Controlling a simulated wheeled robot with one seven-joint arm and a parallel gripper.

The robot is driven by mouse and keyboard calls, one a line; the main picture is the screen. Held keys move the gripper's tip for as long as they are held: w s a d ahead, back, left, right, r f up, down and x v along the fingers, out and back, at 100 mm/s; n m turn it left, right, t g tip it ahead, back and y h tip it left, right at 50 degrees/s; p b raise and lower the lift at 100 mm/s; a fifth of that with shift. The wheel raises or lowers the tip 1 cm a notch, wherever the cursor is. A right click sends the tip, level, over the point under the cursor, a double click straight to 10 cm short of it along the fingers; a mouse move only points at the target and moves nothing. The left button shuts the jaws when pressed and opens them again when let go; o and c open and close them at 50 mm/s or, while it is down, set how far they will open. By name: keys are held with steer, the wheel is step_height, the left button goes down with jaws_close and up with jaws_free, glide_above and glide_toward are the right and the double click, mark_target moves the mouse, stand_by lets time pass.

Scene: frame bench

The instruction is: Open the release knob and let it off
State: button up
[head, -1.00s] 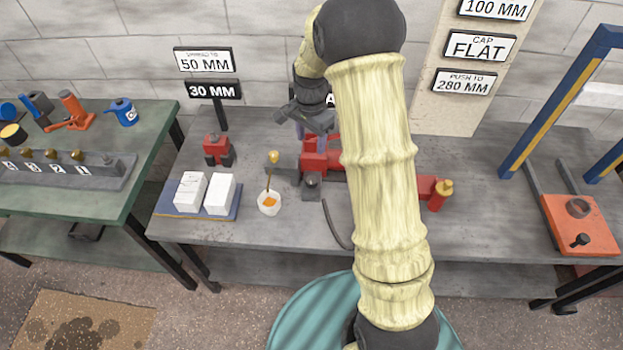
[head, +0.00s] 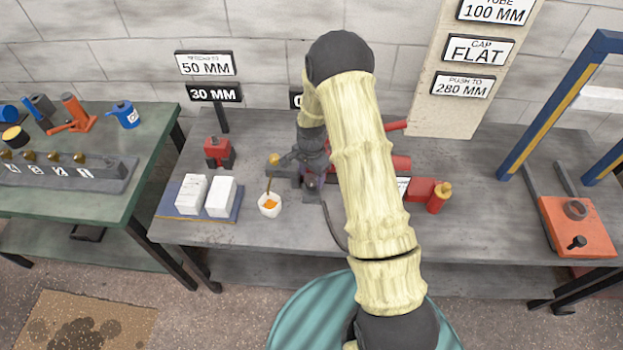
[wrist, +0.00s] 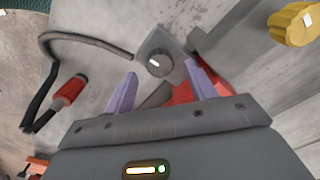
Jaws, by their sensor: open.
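The release knob (wrist: 158,62) is a dark round knob with a white mark, set on a grey plate in the wrist view. In the head view the dark knob (head: 311,184) is partly covered by my gripper (head: 313,170). In the wrist view my gripper (wrist: 160,73) is open, with its two purple fingers apart and nothing held between them. The knob appears just beyond the fingertips, between their lines. I cannot tell how far below them it sits, and no contact shows. The red fixture (head: 401,163) beside the knob is partly hidden by my arm.
A red handle (wrist: 68,91) on a black cable lies left in the wrist view. A red cylinder (head: 438,196) stands to the right. The bench front is mostly clear.

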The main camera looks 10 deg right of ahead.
mark_target(311, 183)
steer(key=shift+f, duration=1.55)
steer(key=c, duration=1)
steer(key=shift+o, duration=0.2)
